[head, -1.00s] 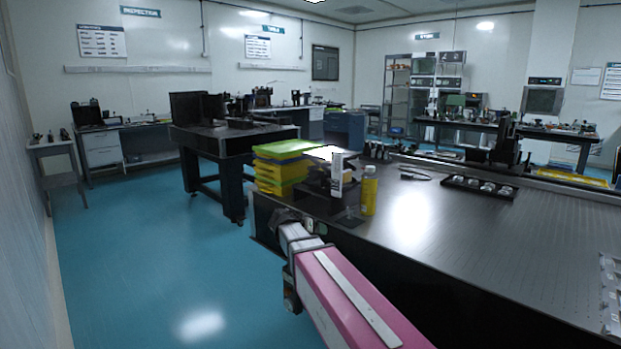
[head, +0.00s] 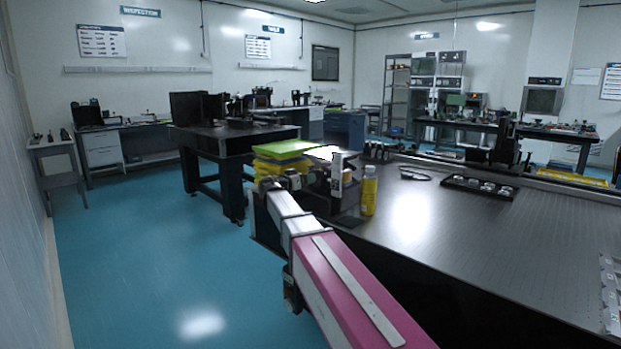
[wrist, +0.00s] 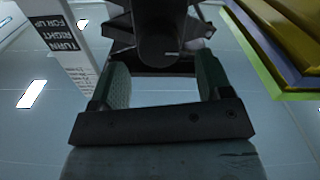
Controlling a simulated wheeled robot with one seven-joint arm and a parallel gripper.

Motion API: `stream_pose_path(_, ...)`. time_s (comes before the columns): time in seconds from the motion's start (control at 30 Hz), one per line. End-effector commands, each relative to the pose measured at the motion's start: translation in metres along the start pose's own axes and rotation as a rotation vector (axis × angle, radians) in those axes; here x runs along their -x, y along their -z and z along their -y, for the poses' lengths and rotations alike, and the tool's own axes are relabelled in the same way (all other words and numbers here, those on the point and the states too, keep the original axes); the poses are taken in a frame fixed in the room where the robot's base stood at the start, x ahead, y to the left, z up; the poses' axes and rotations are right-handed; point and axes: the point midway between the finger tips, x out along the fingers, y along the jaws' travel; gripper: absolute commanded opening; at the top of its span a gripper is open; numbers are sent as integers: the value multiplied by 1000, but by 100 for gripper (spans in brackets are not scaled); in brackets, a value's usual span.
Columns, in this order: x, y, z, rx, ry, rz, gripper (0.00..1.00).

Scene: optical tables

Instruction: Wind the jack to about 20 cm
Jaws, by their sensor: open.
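The black lab jack (head: 318,184) stands on the near left corner of the dark optical table (head: 450,230), partly hidden by my arm and a white sign. A dark round knob (wrist: 165,40) of the jack shows between and just beyond the fingertips. Whether the fingers touch it I cannot tell. In the head view my gripper is at the jack's left side, its fingers hard to make out.
Stacked yellow and green trays (head: 284,155) stand just behind the jack; they also show at upper right in the wrist view (wrist: 280,50). A yellow bottle (head: 369,190) stands right of the sign. A black tray (head: 480,187) lies farther right. The blue floor at left is clear.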

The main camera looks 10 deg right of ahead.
Motion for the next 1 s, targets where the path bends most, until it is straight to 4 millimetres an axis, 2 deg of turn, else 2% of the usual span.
stream_pose_path(0.03,-9,0,1,0,-1,1,72)
stream_pose_path(0.2,-29,0,1,1,0,1,72)
stream_pose_path(0.37,-36,0,0,1,0,1,72)
stream_pose_path(0.63,-36,0,0,1,1,1,72)
stream_pose_path(0.67,-36,0,0,1,1,1,65)
stream_pose_path(0.7,-36,0,0,1,0,1,52)
stream_pose_path(0.8,-36,0,0,1,0,1,22)
stream_pose_path(1.0,-36,0,0,5,1,1,22)
